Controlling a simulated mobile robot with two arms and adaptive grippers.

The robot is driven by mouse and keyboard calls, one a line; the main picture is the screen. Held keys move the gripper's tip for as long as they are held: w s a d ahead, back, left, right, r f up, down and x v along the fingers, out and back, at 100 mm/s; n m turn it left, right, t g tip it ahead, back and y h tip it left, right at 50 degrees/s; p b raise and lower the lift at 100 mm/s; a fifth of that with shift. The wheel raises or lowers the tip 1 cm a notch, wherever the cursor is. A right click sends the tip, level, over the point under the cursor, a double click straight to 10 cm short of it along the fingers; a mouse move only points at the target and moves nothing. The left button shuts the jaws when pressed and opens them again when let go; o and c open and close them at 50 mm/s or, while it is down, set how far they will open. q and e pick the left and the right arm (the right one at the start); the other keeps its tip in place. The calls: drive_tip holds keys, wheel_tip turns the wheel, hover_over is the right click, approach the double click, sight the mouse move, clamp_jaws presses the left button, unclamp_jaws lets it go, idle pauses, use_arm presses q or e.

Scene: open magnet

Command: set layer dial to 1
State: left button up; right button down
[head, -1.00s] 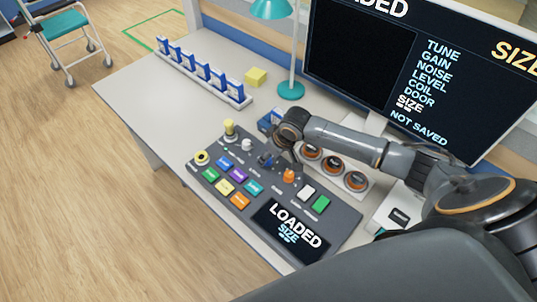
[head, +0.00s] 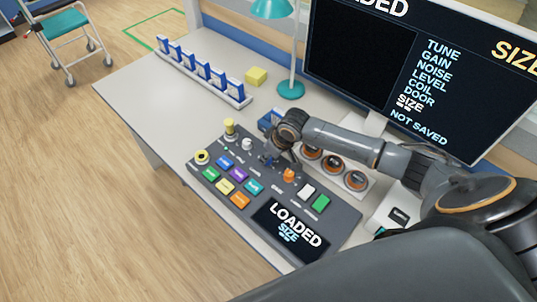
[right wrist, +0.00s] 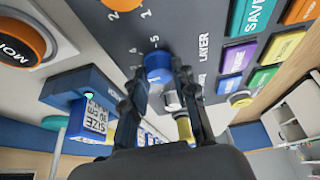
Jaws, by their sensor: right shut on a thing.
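The layer dial (right wrist: 158,66) is a blue knob on the dark control panel, beside the word LAYER in the right wrist view. Digits 4 and 5 show near it; other marks are hidden by the fingers, and I cannot read its pointer. My right gripper (right wrist: 156,78) has its fingers on either side of the blue knob and is shut on it. In the head view my right gripper (head: 270,156) is over the middle of the control panel (head: 258,204) and mostly hides the dial. My left gripper is in neither current view.
Orange dial (head: 289,175) and coloured buttons (head: 238,174) sit close around the gripper. A card reader-like box (right wrist: 85,88) stands beside the dial. The monitor (head: 400,75) and teal lamp (head: 291,88) stand behind.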

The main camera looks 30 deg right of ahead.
drive_tip(key=n+y, duration=0.1)
drive_tip(key=n, duration=0.2)
drive_tip(key=shift+d+g, duration=0.1)
drive_tip(key=shift+g, duration=0.3)
drive_tip(key=shift+w+f+n+y+b, duration=0.1)
drive_tip(key=shift+n+y+b, duration=0.3)
drive_tip(key=shift+n, duration=0.5)
drive_tip(key=n+g+b, duration=0.1)
drive_tip(key=n, duration=0.1)
drive_tip(key=shift+d+f+n+y+b, duration=0.1)
drive_tip(key=shift+n+y+b, duration=0.2)
drive_tip(key=shift+b, duration=0.1)
drive_tip(key=n+g+b, duration=0.1)
drive_tip(key=n+b, duration=0.1)
drive_tip(key=n, duration=0.1)
drive_tip(key=n+g+b, duration=0.1)
drive_tip(key=n+b, duration=0.1)
drive_tip(key=n, duration=0.1)
drive_tip(key=shift+w+g+y+b, duration=0.2)
drive_tip(key=shift+g+y+b, duration=0.1)
drive_tip(key=n+g+b, duration=0.1)
drive_tip(key=n+b, duration=0.1)
drive_tip(key=n, duration=0.1)
drive_tip(key=shift+n, duration=0.4)
drive_tip(key=shift+w+n+g+h+b, duration=0.1)
drive_tip(key=shift+n+g+h+b, duration=0.3)
drive_tip(key=shift+n+g+b, duration=0.5)
drive_tip(key=shift+n+t, duration=0.3)
drive_tip(key=shift+n, duration=0.1)
